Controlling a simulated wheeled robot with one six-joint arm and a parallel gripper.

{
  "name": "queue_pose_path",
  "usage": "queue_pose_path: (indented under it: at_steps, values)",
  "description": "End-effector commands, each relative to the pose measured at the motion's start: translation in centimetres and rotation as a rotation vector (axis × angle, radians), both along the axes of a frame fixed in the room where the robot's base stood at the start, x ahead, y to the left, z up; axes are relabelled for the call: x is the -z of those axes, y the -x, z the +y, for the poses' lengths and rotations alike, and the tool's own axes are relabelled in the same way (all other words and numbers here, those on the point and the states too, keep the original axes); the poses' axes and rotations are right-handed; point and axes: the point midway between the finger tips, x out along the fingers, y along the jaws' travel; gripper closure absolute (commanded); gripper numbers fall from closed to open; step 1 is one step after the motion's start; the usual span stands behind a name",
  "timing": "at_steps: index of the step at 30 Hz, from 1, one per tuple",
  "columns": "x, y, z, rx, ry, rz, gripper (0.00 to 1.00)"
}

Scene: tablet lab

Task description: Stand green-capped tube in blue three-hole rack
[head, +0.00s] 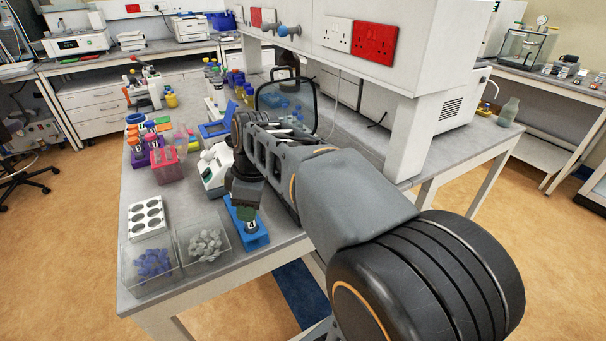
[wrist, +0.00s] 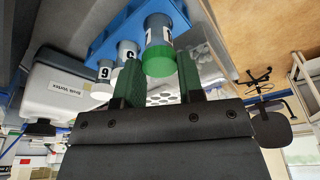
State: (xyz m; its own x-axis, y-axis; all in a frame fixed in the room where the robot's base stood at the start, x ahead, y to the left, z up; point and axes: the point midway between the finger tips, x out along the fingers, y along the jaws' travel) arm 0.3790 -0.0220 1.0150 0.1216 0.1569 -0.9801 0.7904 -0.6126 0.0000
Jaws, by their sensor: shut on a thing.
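The green-capped tube shows in the wrist view (wrist: 158,60) between my gripper's two fingers (wrist: 160,82), which are shut on it at the cap. Its body reaches to the end of the blue three-hole rack (wrist: 125,18); I cannot tell whether it rests fully in the hole. Two white-capped tubes with number labels (wrist: 126,48) (wrist: 104,88) stand in the rack beside it. In the head view my gripper (head: 247,212) points down over the blue rack (head: 259,240) near the bench's front edge. The green cap shows there, and my wrist hides part of the rack.
A white vortex mixer (head: 213,170) stands close behind the rack. Clear bins of grey caps (head: 205,245) and blue caps (head: 152,265) and a white holed rack (head: 146,217) lie to the left. A pink rack (head: 167,165) stands farther back.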

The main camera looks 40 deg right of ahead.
Motion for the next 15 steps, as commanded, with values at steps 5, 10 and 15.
queue_pose_path:
  at_steps: [5, 10, 15]
  values:
    - [-0.01, 0.0, 0.0, 0.0, 0.0, 0.0, 0.5]
    - [-0.01, 0.0, 0.0, 0.0, 0.0, 0.0, 0.35]
    - [-0.01, 0.0, 0.0, 0.0, 0.0, 0.0, 0.35]
